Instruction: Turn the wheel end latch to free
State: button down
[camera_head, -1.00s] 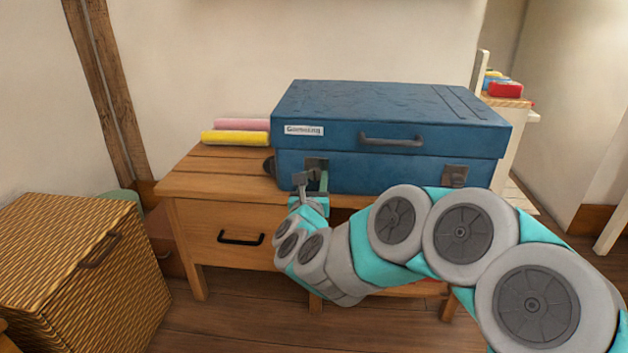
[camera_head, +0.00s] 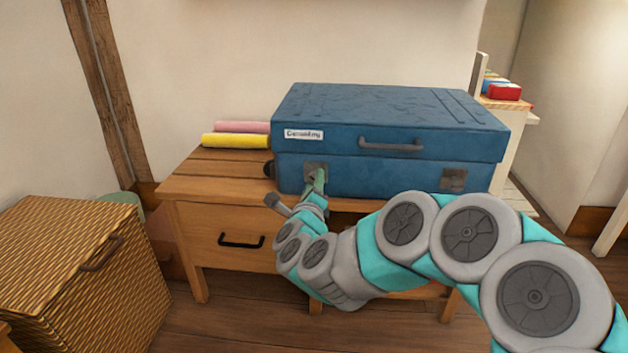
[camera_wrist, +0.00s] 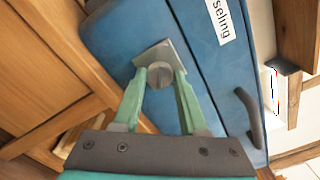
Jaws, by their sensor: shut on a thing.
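A blue suitcase (camera_head: 390,110) with a white label and a grey handle lies flat on a wooden desk. My gripper (camera_head: 318,184) is at this latch. In the wrist view, my gripper (camera_wrist: 160,76) has its two green fingers on either side of the round latch knob (camera_wrist: 159,75), shut on it. The fingertips partly hide the plate. The second latch (camera_head: 453,179) is at the right front, apart from my gripper.
The wooden desk (camera_head: 195,188) has a drawer with a black handle below my gripper. Yellow and pink rolls (camera_head: 236,140) lie left of the suitcase. A wicker basket (camera_head: 85,275) stands at the left. Floor shows between basket and desk.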

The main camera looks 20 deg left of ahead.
jog(key=shift+n+p, duration=1.6)
jog(key=shift+n, duration=1.9)
jog(key=shift+c, duration=2.3)
grip_release()
jog(key=shift+s, duration=0.15)
jog(key=v, duration=0.7)
jog(key=shift+s, duration=0.25)
